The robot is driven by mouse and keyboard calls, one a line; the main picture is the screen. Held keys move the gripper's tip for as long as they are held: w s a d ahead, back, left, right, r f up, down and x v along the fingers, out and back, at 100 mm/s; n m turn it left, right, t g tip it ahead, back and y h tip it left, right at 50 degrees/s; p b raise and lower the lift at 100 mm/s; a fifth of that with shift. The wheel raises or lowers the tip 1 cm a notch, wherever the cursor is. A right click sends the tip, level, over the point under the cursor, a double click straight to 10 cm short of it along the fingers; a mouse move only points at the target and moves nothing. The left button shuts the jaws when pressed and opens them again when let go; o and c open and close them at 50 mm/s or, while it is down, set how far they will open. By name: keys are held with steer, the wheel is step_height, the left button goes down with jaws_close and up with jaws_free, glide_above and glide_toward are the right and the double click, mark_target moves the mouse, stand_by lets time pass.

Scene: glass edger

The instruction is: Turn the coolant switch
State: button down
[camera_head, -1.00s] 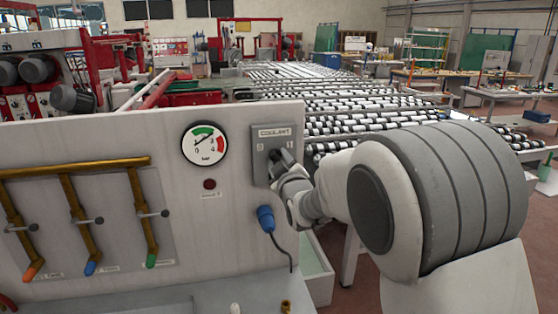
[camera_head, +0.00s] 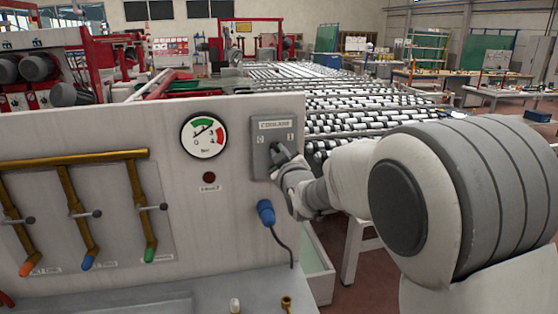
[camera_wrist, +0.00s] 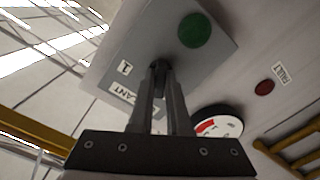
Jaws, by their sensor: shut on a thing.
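The coolant switch plate (camera_head: 262,137) is a grey panel labelled COOLANT, at the right end of the pale machine panel. In the wrist view the plate (camera_wrist: 142,38) appears tilted, with a "1" mark, part of the label and a round green piece (camera_wrist: 194,30). My gripper (camera_head: 279,158) is at the lower middle of the plate. In the wrist view its fingers (camera_wrist: 160,70) are close together against the plate, shut on the switch's small dark knob. The fingers mostly hide the knob, so its exact angle is unclear.
A pressure gauge (camera_head: 204,136) and a red fault lamp (camera_head: 209,178) sit left of the switch. A blue plug with cable (camera_head: 266,213) hangs just below my gripper. Brass pipes (camera_head: 75,166) with levers are farther left. A roller conveyor (camera_head: 350,108) lies behind.

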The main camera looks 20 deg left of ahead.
steer(key=shift+m+b, duration=7.3)
steer(key=shift+b, duration=1.2)
steer(key=c, duration=0.9)
jaws_free()
